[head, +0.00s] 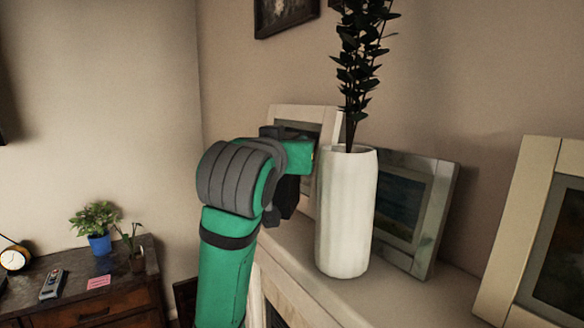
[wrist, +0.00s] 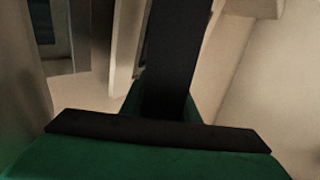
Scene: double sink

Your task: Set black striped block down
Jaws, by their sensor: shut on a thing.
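My gripper (head: 288,188) is at the end of my green and grey arm, over the left part of the mantel shelf, just left of the white vase. The arm hides most of it in the head view. It is shut on a dark, long piece (wrist: 177,50), which I take to be the black striped block; it fills the middle of the wrist view. No stripes can be made out. The block's lower end and any contact with the shelf are hidden.
A tall white ribbed vase (head: 346,215) with a dark plant stands close to the right of my gripper. Picture frames lean behind it (head: 441,215) and at the far right (head: 505,245). Clear shelf (head: 400,295) lies in front. A low cabinet (head: 110,300) stands at the left.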

